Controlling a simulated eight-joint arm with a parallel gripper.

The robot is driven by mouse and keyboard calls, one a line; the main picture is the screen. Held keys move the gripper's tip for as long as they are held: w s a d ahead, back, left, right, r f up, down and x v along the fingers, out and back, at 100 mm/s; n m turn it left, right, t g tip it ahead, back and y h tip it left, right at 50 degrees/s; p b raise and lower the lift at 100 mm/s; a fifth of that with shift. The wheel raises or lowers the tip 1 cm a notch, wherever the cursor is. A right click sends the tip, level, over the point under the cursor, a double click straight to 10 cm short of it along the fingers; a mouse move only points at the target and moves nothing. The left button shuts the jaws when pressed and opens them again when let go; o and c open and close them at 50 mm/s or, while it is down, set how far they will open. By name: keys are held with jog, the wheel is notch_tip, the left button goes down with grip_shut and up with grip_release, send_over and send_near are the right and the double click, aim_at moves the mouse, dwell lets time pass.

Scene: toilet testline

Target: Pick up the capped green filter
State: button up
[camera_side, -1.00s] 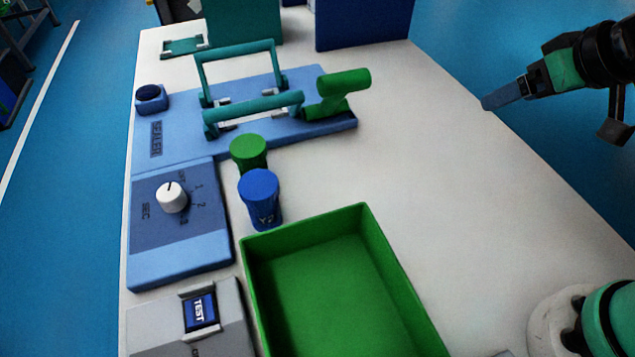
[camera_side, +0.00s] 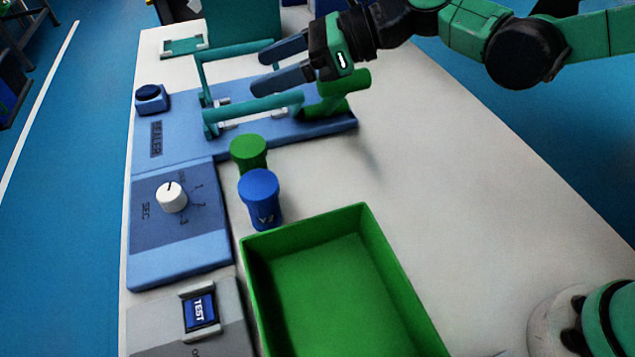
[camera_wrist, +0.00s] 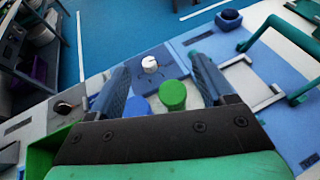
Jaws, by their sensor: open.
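The capped green filter (camera_side: 249,152) stands upright on the white table, just behind the blue-capped filter (camera_side: 259,197) in the side view. My gripper (camera_side: 266,73) is open and empty, in the air above the sealer's teal handles, up and to the right of the green filter in the picture. In the wrist view the green cap (camera_wrist: 173,95) shows between my two fingers, nearer the right one. The blue filter (camera_wrist: 139,109) shows beside it, nearer the left finger. The green filter's body is mostly hidden by the blue filter in the side view.
The blue sealer (camera_side: 180,134) with upright teal handles (camera_side: 235,60) and a green lever stands behind the filters. A dial box (camera_side: 150,262) is at their left. A green bin (camera_side: 360,222) stands in front.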

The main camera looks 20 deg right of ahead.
send_near(251, 145)
jog(key=x, duration=0.5)
jog(key=shift+s+d+f, duration=0.1)
jog(key=shift+d+f, duration=0.05)
jog(key=shift+f, duration=0.15)
jog(key=shift+x, duration=2.7)
jog(key=shift+f, duration=0.1)
jog(key=c, duration=1)
jog(key=shift+o, duration=0.2)
